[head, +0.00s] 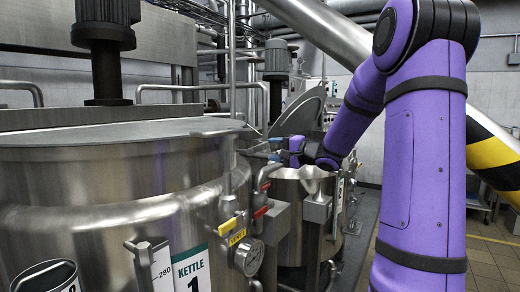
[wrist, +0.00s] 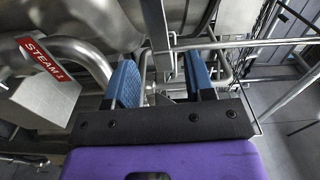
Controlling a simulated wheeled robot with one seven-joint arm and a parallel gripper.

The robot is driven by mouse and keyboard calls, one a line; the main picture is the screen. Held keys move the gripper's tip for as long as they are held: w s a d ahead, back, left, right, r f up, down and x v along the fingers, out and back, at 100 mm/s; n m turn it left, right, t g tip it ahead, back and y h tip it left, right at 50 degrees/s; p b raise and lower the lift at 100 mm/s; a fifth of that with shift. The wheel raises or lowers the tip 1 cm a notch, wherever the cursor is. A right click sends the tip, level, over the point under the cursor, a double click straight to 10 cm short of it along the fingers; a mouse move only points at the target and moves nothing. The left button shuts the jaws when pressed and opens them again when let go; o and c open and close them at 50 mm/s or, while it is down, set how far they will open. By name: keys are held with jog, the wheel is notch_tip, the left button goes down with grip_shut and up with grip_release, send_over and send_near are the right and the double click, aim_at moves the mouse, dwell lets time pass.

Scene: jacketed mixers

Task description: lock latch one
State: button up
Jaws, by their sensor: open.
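My gripper (wrist: 161,76) is open, with its two blue fingers apart. A narrow flat metal bar (wrist: 157,30) comes down between them, and no finger visibly touches it. This bar may be latch one, but no label on it shows. In the head view, my gripper (head: 273,148) is small and partly hidden, beyond the right side of the large steel kettle (head: 100,185) with a "KETTLE 1" label (head: 191,272). I cannot make out a latch there.
A bent pipe (wrist: 85,52) with a red "STEAM 1" tag (wrist: 43,58) lies left of the fingers. A wire rack (wrist: 265,30) is at right. A smaller vessel (head: 300,215) stands behind the kettle's valves and gauge (head: 249,257). Tiled floor (head: 490,262) is open at right.

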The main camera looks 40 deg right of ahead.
aim_at(261, 148)
jog(key=shift+x, duration=2.95)
grip_shut()
